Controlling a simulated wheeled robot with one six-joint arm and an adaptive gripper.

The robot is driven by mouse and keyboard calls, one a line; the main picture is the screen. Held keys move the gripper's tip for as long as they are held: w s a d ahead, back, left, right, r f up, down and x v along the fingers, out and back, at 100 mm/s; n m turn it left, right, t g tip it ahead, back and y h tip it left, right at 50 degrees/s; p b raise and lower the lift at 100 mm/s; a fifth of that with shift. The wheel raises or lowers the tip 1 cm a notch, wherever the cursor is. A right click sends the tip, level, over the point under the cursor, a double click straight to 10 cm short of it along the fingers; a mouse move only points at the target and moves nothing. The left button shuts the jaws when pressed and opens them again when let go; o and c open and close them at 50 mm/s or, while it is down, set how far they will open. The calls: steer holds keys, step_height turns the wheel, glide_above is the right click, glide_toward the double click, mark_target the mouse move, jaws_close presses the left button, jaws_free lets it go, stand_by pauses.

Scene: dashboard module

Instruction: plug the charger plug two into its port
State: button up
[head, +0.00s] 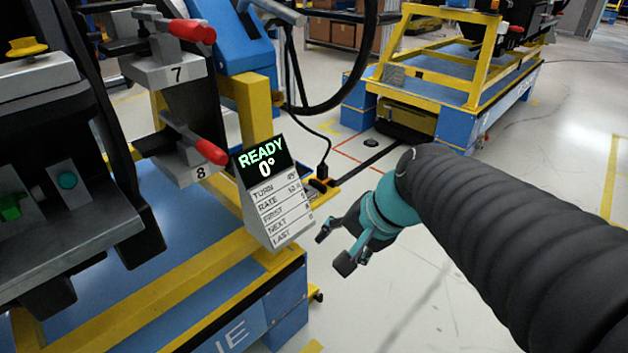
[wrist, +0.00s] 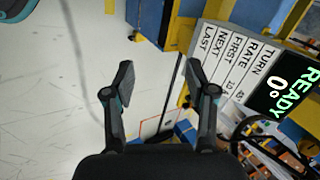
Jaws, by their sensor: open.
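A black plug (head: 322,174) with a black cable stands upright in a small yellow and black holder (head: 325,187) beside the display, in the head view. I cannot tell whether it is charger plug two, and I see no clear port for it. My gripper (head: 334,248) is open and empty, to the right of the display's lower part and nearer than the plug. In the wrist view my gripper (wrist: 158,82) has its fingers spread, with bare floor and a yellow frame edge beyond them. I cannot make out the plug surely there.
A tilted display (head: 266,168) reading READY 0° stands on the blue and yellow cart (head: 218,282), close left of my gripper. Red-handled clamps 7 (head: 188,30) and 8 (head: 210,151) stick out at left. Another blue and yellow cart (head: 455,95) stands behind. The floor (head: 420,290) between is clear.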

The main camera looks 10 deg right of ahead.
steer(key=w+f+m+t+y+b, duration=0.2)
steer(key=w+m+y+b, duration=0.15)
steer(key=w+m, duration=0.6)
steer(key=m+t+y+b, duration=0.15)
steer(key=m+t, duration=0.35)
steer(key=m, duration=0.6)
glide_toward(326, 171)
steer(key=b+x, duration=0.1)
steer(key=x, duration=1)
steer(key=shift+w+a+f, duration=0.1)
steer(key=shift+w, duration=0.1)
jaws_close()
